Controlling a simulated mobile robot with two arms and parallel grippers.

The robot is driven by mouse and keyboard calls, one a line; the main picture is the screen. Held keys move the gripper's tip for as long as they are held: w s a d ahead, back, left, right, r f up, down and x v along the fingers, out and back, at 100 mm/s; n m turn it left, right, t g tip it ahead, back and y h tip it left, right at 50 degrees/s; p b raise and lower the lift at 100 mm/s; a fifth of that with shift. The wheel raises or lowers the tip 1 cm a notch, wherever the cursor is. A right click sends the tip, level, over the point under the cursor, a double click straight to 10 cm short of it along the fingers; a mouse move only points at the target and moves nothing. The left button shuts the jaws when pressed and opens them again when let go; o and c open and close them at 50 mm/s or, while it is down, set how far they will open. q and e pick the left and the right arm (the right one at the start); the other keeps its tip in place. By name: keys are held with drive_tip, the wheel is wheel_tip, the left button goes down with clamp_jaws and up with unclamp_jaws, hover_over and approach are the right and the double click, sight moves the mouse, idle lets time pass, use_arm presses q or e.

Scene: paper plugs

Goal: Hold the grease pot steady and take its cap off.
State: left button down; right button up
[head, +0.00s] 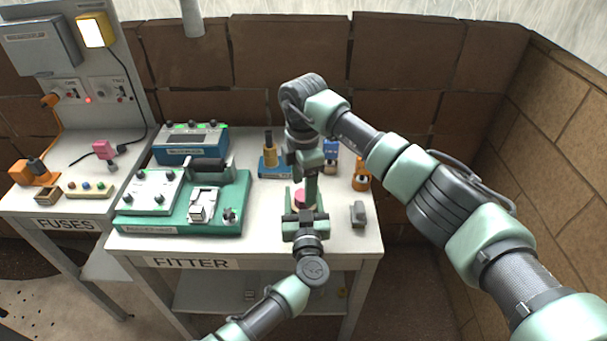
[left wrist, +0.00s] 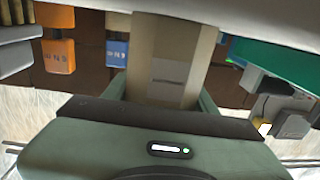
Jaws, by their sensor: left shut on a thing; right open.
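The grease pot stands near the front right of the FITTER bench. In the left wrist view it is a beige body with a small label (left wrist: 172,62), between my left fingers. My left gripper (head: 305,207) reaches in from the front, low, and is shut on the pot. In the head view the pink cap (head: 299,197) shows on top, partly covered. My right gripper (head: 311,193) points down from above, open, with its fingers at or just over the cap. The arm hides whether they touch it.
A blue-based stand (head: 275,168) is behind the pot, with a blue item (head: 331,148) and an orange one (head: 361,178) to the right. A grey block (head: 358,213) lies at the right front. A green fixture (head: 235,190) fills the left. A brick wall closes the right side.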

drive_tip(key=shift+f, duration=1.8)
clamp_jaws()
drive_tip(key=n, duration=0.3)
drive_tip(key=shift+n, duration=0.3)
